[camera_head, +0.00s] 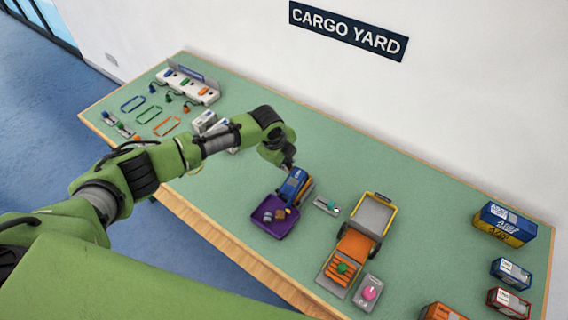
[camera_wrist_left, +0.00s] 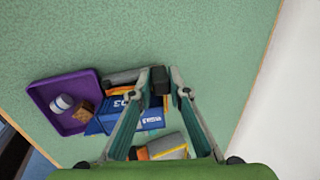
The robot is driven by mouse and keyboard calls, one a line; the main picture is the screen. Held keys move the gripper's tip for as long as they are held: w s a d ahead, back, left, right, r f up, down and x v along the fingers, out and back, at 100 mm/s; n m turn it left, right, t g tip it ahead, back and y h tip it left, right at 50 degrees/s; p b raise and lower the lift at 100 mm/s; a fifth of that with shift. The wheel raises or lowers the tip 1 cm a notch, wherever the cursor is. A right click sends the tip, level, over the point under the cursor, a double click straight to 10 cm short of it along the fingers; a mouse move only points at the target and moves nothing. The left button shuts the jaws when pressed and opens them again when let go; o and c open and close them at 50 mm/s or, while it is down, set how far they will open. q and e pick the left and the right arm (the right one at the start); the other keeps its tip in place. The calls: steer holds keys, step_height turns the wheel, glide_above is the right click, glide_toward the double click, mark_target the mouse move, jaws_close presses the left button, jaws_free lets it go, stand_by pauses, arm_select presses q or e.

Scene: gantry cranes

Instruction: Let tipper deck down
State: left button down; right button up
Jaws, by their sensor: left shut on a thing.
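The small tipper truck with a blue deck (camera_head: 292,185) stands on the green table beside a purple tray (camera_head: 262,225). The deck looks tilted toward the tray, though my gripper partly hides it. In the left wrist view the blue deck (camera_wrist_left: 119,117) lies next to the purple tray (camera_wrist_left: 40,90), which holds a few small loads. My left gripper (camera_head: 290,167) is above the truck's far end. In the wrist view its fingers (camera_wrist_left: 163,80) are closed around a black block (camera_wrist_left: 160,81) at the deck's edge. My right gripper is not in view.
A larger orange truck (camera_head: 357,250) and a pink-knobbed box (camera_head: 369,293) stand to the right. A small grey plate with a green knob (camera_head: 328,206) lies close by. Toy containers (camera_head: 505,225) stand at the far right. Coloured loops (camera_head: 148,114) lie at the left.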

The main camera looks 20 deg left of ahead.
arm_select(q)
steer(key=shift+w+d+f+b, duration=0.25)
steer(key=shift+w+f+b, duration=0.4)
steer(key=shift+f, duration=0.2)
steer(key=c, duration=2)
jaws_free()
steer(key=shift+o, duration=0.2)
steer(key=shift+w+f, duration=0.15)
steer(key=shift+w, duration=0.1)
steer(key=shift+s, duration=0.1)
steer(key=v, duration=1.2)
